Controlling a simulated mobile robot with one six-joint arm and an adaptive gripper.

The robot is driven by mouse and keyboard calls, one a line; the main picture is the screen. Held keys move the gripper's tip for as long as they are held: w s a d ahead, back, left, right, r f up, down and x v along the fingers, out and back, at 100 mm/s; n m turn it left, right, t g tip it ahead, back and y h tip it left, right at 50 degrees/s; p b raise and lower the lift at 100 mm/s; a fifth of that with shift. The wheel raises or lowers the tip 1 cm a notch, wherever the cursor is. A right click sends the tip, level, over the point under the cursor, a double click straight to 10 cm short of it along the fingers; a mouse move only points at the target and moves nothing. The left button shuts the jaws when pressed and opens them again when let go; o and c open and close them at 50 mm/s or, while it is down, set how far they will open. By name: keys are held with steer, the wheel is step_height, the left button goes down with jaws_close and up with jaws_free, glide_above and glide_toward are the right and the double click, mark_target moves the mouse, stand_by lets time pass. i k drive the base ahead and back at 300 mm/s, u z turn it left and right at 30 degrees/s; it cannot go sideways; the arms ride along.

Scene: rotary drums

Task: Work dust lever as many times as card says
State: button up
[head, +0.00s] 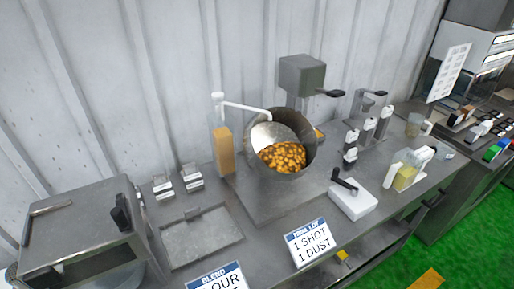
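A card (310,243) at the front edge of the counter reads "1 SHOT 1 DUST" under a blue header. A grey box (303,75) with a black lever (330,93) stands up behind the drum, its lever pointing right; no label shows which lever is the dust lever. A tilted metal drum (293,178) holds orange-brown pieces (283,157). An upright dispenser with orange contents (225,150) stands left of it, its white spout reaching over the drum mouth. A white box (352,200) with a black handle (345,182) sits front right. My gripper is not in view.
A grey oven-like box (80,235) stands at the left, beside a shallow tray (195,238). A second card (215,278) is cut off below. Small labelled containers (368,125) and a clear yellow container (405,177) stand right. Green floor is open at lower right.

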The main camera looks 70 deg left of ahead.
mark_target(336, 93)
steer(key=z, duration=0.35)
steer(key=k, duration=0.1)
steer(key=u, duration=2.35)
steer(key=k, duration=0.95)
steer(key=z, duration=0.15)
steer(key=i, duration=0.65)
